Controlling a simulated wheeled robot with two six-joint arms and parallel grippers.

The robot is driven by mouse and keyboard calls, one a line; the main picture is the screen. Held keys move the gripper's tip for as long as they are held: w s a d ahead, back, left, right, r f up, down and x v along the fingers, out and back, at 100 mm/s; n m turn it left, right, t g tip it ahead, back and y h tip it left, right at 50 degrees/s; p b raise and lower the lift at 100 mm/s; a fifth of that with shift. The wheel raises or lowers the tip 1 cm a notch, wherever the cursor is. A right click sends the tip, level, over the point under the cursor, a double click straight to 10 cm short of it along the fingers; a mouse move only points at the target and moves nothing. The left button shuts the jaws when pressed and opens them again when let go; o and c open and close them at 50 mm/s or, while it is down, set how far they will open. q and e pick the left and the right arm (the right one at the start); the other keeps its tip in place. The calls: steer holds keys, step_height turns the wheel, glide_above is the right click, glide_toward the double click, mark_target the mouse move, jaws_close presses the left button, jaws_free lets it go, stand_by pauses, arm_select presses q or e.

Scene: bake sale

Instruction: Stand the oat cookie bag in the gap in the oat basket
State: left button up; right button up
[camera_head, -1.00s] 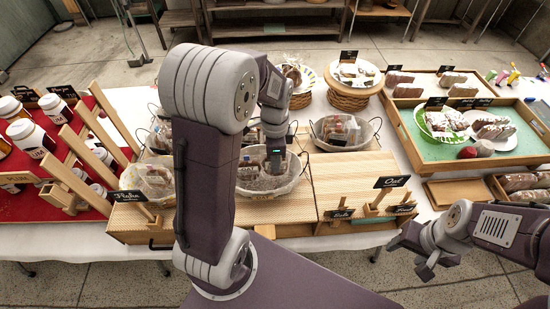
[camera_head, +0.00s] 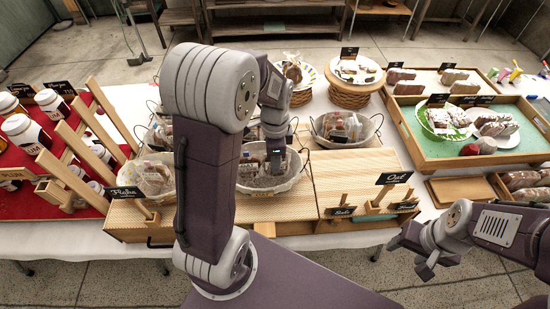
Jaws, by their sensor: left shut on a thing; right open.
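My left gripper (camera_head: 276,160) reaches down into the middle wire-handled basket (camera_head: 283,187), which has a pale lining. It is shut on a small bag (camera_head: 277,169), mostly hidden by the fingers. Another bag (camera_head: 249,168) shows in the basket, left of the gripper. My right gripper (camera_head: 425,258) is open and empty, low at the right in front of the table. My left arm hides part of the middle basket's left side.
A basket with bags (camera_head: 342,128) stands behind on the right, and another (camera_head: 152,178) on the left. The wooden board (camera_head: 355,170) right of the middle basket is largely bare. Tall wooden slats (camera_head: 85,140) stand at the left. A green tray (camera_head: 455,145) lies at the right.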

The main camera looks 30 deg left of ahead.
arm_select(q)
steer(key=shift+f, duration=0.25)
steer(key=o, duration=1)
steer(key=shift+r, duration=0.1)
step_height(320, 180, up, 12)
steer(key=p, duration=1.2)
steer(key=shift+r, duration=0.2)
steer(key=shift+f, duration=0.2)
